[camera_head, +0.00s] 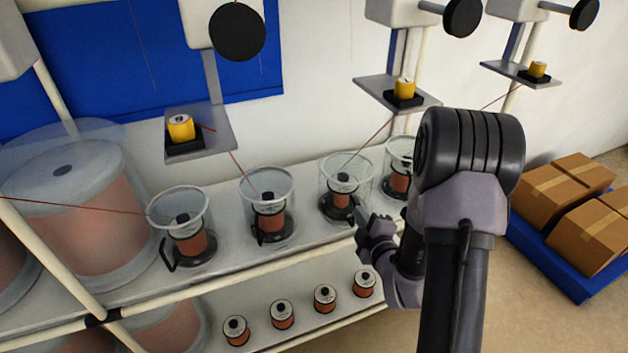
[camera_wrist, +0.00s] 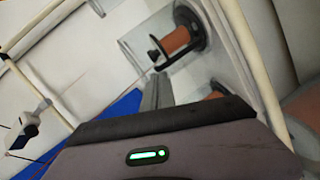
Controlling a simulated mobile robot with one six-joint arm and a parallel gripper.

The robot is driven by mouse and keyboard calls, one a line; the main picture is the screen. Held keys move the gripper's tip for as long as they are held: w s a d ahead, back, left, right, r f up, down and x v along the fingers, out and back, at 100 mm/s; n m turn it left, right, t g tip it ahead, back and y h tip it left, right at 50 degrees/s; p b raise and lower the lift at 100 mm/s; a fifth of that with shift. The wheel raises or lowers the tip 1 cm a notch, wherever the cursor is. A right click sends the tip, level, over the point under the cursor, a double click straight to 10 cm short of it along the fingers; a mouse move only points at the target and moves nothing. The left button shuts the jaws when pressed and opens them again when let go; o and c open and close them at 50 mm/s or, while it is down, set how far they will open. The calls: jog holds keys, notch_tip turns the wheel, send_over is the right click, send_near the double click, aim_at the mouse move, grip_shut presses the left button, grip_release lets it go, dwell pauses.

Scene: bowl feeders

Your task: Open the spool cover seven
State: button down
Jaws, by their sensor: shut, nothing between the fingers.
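Several clear bucket-shaped spool covers stand in a row on the upper shelf, each around a copper spool on a black base. From the left they are the first cover (camera_head: 180,203), second (camera_head: 267,184), third (camera_head: 345,165) and fourth (camera_head: 400,150). No numbers are legible, so I cannot tell which is seven. My gripper (camera_head: 367,222) is shut and empty, close to the right front of the third cover; contact is unclear. My arm partly hides the fourth cover. In the wrist view, a copper spool (camera_wrist: 178,43) with a black base shows beyond my gripper.
The shelf edge (camera_head: 200,292) runs below my gripper, with several small spools (camera_head: 282,314) on the lower shelf. Small platforms with yellow spools (camera_head: 181,128) hang above. Large clear drums (camera_head: 70,200) stand left. Cardboard boxes (camera_head: 560,190) lie on a blue pallet at right.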

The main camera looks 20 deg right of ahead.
aim_at(351, 223)
jog(key=s+a+f+n+t+y, duration=0.3)
jog(key=s+a+f+n, duration=0.1)
jog(key=s+f+n, duration=0.15)
jog(key=w+b, duration=0.2)
jog(key=w, duration=0.8)
jog(key=d, duration=0.2)
jog(key=s+d, duration=0.1)
jog(key=shift+s+d+f+n, duration=0.1)
jog(key=shift+d+f+n, duration=0.05)
jog(key=shift+f+n, duration=0.1)
